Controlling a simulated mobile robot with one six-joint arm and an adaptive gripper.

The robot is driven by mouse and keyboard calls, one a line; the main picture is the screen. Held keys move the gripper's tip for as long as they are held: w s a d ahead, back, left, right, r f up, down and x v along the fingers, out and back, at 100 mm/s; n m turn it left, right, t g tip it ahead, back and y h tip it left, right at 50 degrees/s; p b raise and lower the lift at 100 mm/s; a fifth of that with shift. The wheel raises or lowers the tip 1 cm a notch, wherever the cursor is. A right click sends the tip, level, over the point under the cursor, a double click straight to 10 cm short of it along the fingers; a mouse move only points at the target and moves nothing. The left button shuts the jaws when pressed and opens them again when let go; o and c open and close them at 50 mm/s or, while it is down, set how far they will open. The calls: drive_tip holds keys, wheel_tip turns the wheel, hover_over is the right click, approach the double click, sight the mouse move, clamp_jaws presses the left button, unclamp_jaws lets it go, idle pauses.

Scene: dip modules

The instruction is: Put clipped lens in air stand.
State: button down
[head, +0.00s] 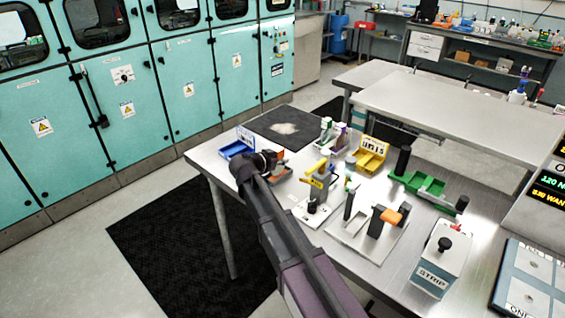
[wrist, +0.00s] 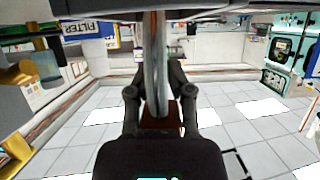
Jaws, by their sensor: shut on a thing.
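My gripper (head: 266,162) is at the far left end of the steel table, above the small trays, and it also shows in the wrist view (wrist: 158,72). It is shut on a thin upright grey piece with a copper edge (wrist: 157,48), which looks like the clipped lens seen edge-on. In the head view, the gripper hides most of it. The air stand is hard to single out. A white base with black posts and a yellow sign (head: 316,183), too small to read surely, stands right of the gripper.
A blue tray (head: 236,149) and an orange tray (head: 283,173) sit close to the gripper. A yellow bin (head: 371,154), a green holder (head: 420,184), a white plate with posts (head: 352,232) and a STRIP box (head: 440,262) crowd the table to the right.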

drive_tip(key=shift+f, duration=0.2)
drive_tip(key=c, duration=0.5)
unclamp_jaws()
drive_tip(key=shift+r, duration=0.1)
drive_tip(key=shift+r, duration=0.15)
drive_tip(key=shift+s+a+r+p, duration=0.3)
drive_tip(key=shift+s, duration=0.15)
drive_tip(key=p+v, duration=0.4)
drive_tip(key=v, duration=0.6)
drive_tip(key=shift+s+a, duration=0.3)
